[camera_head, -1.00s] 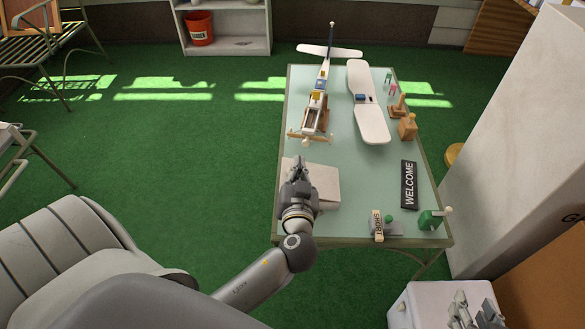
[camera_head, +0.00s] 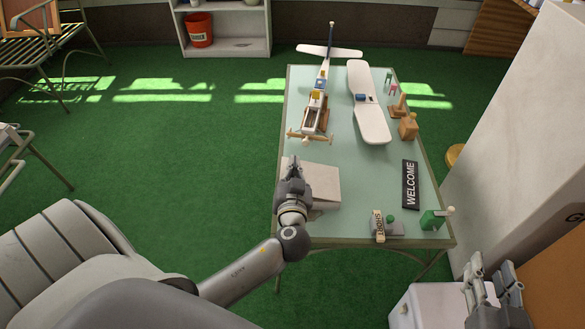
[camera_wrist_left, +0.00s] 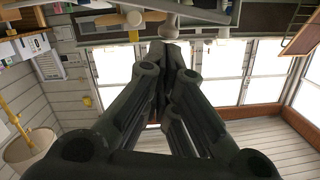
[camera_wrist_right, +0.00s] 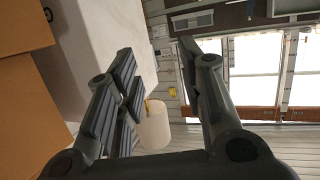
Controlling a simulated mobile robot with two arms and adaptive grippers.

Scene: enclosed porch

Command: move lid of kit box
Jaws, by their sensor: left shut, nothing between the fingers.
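The kit box (camera_head: 322,183) is a flat, pale box at the near left of the green-topped table (camera_head: 345,222). Its top looks like a flat pale lid, but I cannot tell lid and box apart. My left gripper (camera_head: 293,168) is over the box's left edge, its fingers pointing away from me. I cannot tell if it touches the box. In the left wrist view its fingers (camera_wrist_left: 172,60) are together and empty. My right gripper (camera_head: 492,266) is at the lower right, off the table. In the right wrist view its fingers (camera_wrist_right: 157,60) are spread and empty.
A model airplane (camera_head: 318,100) and a loose wing (camera_head: 368,110) lie beyond the box. A WELCOME sign (camera_head: 410,185), a SHORT block (camera_head: 379,226) and a green item (camera_head: 433,219) are to the right. A pale tall block (camera_head: 520,130) stands right of the table.

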